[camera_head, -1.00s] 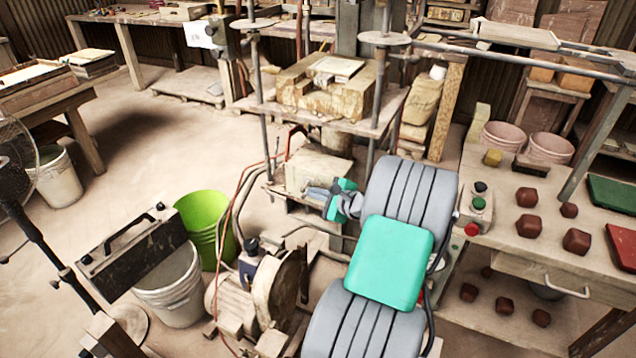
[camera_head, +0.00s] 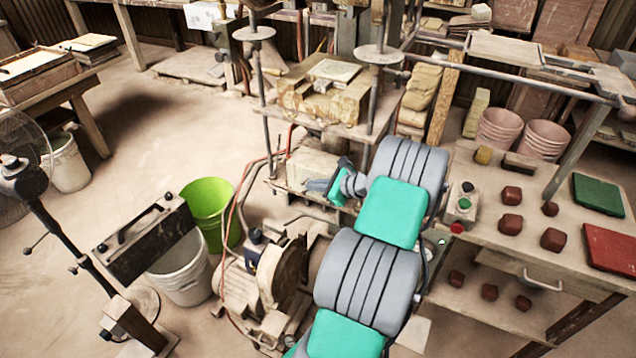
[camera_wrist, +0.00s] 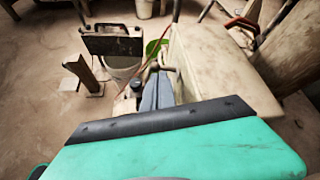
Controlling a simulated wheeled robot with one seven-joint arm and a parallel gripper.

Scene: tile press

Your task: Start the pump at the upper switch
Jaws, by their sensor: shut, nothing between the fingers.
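A small switch box (camera_head: 461,207) stands at the left edge of the right-hand workbench. It carries a dark knob at the top, a green button (camera_head: 463,203) in the middle and a red button (camera_head: 457,228) at the lower end. A dusty motor-like machine (camera_head: 262,290), perhaps the pump, sits on the floor left of my arm. My gripper (camera_head: 316,185) is shut and empty, pointing left beside the pale block low in the press. It is well left of the switch box, with my arm between them. The wrist view shows the grey fingers (camera_wrist: 157,92) beside a large pale block (camera_wrist: 220,65).
The press frame (camera_head: 345,120) with its posts stands behind my gripper. Red-brown lumps (camera_head: 511,195) and a green tile (camera_head: 598,194) lie on the right workbench (camera_head: 485,245). A green bucket (camera_head: 208,205) and a white bucket stand left. Floor is open at far left.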

